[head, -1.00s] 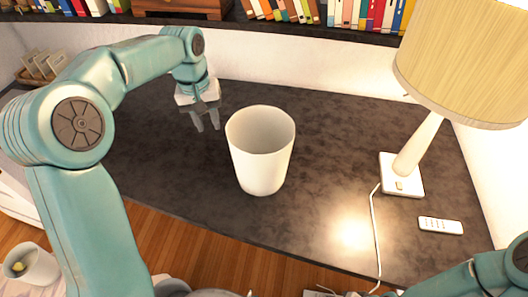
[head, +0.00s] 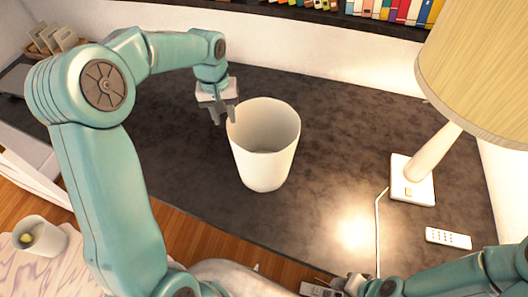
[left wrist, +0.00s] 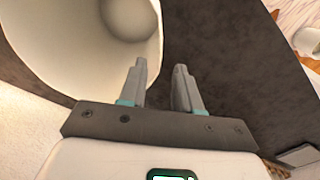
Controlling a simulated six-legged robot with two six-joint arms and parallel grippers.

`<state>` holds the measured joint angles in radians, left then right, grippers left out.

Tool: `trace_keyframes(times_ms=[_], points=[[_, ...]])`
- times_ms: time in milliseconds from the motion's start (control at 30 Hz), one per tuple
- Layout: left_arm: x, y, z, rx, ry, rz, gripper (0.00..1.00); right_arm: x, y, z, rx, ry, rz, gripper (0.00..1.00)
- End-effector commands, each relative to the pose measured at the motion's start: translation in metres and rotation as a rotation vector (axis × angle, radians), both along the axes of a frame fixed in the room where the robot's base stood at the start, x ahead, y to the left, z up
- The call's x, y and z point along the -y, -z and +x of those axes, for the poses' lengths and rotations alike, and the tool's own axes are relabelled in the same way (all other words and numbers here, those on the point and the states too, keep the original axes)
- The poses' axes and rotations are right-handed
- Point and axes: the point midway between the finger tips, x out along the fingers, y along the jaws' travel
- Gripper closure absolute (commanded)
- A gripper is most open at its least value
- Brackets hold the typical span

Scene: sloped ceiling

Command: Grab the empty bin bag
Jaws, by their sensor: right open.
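A white, tapered bin (head: 265,160) stands upright on the dark desk, open at the top. Its inside looks empty, and I cannot make out a separate bag in it. My left gripper (head: 225,116) is open at the left side of the bin's rim, with nothing between its fingers. In the left wrist view the open fingers (left wrist: 160,84) point toward the bin (left wrist: 60,45), one finger overlapping its rim. Whether they touch is unclear. My right gripper (head: 325,288) is low at the bottom edge, partly cut off, open, and away from the bin.
A lamp (head: 420,165) with its cord and a white remote (head: 448,238) are on the right of the desk (head: 330,130). A smaller white bin (head: 40,238) with something yellow inside stands at lower left. Books line the shelf behind. The desk behind the bin is clear.

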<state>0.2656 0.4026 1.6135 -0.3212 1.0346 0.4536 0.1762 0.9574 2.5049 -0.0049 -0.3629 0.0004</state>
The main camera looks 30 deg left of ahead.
Motion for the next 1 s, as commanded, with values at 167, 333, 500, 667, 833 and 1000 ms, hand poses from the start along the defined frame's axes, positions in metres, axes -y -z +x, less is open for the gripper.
trace_keyframes(times_ms=[167,333,500,667,833,1000], points=[[0.002,0.025,0.001,0.000,0.002,0.000,0.67,0.000,0.001,0.000,0.000,0.000,0.000,0.57],[0.005,0.039,0.003,-0.002,0.002,0.000,0.67,0.000,0.001,0.000,0.000,0.000,0.000,0.57],[0.011,0.070,0.005,-0.002,0.001,-0.002,0.67,0.000,0.007,0.000,0.001,0.000,0.000,0.57],[0.011,0.081,0.007,0.001,0.000,0.001,0.67,0.000,0.012,0.000,0.000,0.000,0.000,0.57],[0.011,0.080,0.007,0.001,0.001,0.001,0.67,0.000,0.011,0.000,0.000,0.000,0.000,0.57],[0.011,0.080,0.007,0.001,0.001,0.001,1.00,0.000,0.011,0.000,0.000,0.000,0.000,0.57]])
